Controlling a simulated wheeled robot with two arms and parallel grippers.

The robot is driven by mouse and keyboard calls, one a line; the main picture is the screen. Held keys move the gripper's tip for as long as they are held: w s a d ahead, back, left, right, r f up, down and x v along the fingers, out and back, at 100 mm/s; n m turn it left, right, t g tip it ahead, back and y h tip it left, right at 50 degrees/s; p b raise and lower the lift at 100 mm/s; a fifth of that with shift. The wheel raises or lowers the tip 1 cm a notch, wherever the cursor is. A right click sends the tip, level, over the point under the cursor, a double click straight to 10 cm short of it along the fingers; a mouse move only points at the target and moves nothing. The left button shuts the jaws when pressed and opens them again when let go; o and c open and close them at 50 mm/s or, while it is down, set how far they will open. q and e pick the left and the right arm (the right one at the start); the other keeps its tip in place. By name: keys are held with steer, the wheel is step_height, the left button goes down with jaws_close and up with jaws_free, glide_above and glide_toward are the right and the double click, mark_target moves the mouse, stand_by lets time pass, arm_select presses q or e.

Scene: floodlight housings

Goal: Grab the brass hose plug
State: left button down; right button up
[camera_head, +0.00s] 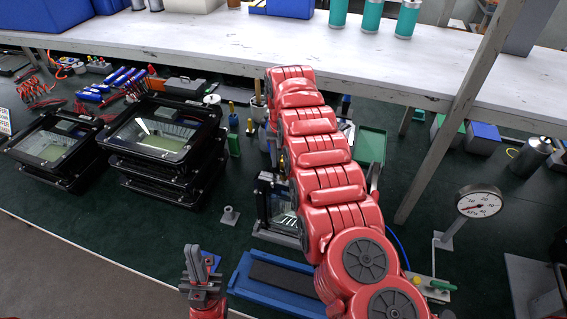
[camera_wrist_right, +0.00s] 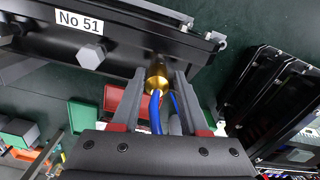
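The brass hose plug (camera_wrist_right: 157,75) shows in the right wrist view, with a blue hose (camera_wrist_right: 155,112) running from it. It sits against the side of a black housing (camera_wrist_right: 105,42) labelled "No 51". My right gripper (camera_wrist_right: 160,74) is open, with one finger on each side of the plug. Small gaps seem to show between the fingers and the brass; I cannot tell whether either touches. In the head view my red right arm hides the plug and the right gripper. My left gripper (camera_head: 199,262) is low in the head view, away from the housing, and its finger gap is unclear.
Black floodlight housings (camera_head: 160,142) are stacked at left on the green bench. A blue tray (camera_head: 242,277) lies at the front. A pressure gauge (camera_head: 479,203) stands at right. A white shelf (camera_head: 225,50) with a slanted post crosses the back. A hex bolt (camera_wrist_right: 91,56) sticks out near the plug.

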steer(key=shift+d, duration=0.15)
jaws_close()
